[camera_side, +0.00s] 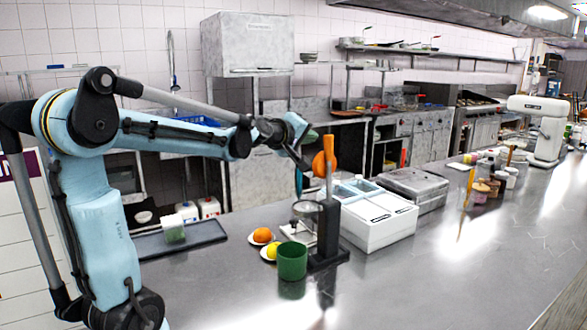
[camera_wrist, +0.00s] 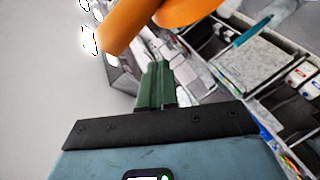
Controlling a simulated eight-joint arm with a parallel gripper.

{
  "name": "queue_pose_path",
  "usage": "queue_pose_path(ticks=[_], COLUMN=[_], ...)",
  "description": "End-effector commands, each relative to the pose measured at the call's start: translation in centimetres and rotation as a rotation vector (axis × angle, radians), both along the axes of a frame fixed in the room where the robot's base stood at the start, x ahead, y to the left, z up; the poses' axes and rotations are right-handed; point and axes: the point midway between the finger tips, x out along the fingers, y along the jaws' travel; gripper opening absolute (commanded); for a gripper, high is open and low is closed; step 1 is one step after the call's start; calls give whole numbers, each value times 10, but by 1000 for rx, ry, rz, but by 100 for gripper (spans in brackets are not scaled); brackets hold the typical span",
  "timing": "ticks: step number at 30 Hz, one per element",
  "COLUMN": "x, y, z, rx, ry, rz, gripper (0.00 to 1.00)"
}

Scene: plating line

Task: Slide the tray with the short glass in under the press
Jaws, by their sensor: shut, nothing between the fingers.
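The press (camera_side: 329,232) is a dark upright stand with an orange handle (camera_side: 325,162) raised at its top and a round grey part on its left side. A dark tray (camera_side: 207,232) lies at the left, apart from the press. A short clear glass (camera_side: 175,230) with something green low in it stands upright on the tray. My gripper (camera_side: 309,137) is shut and empty, high up close to the orange handle; I cannot tell if they touch. In the wrist view its green fingers (camera_wrist: 160,68) are together, with the orange handle (camera_wrist: 140,22) just beyond. The tray is not clear there.
A green cup (camera_side: 292,261) stands in front of the press. An orange (camera_side: 262,235) and a lemon (camera_side: 271,251) sit on small plates to its left. A white box (camera_side: 378,222) stands right of the press. The counter's front right is clear.

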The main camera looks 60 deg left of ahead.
Motion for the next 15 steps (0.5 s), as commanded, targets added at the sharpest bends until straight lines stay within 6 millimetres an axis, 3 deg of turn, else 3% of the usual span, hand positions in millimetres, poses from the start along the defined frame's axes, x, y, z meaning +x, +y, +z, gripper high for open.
queue_pose_path(ticks=[9, 15], x=[31, 29], y=[74, 124], z=[-36, -74], rx=[108, 166], ry=[322, 521], rz=[-166, -338], gripper=[0, 0])
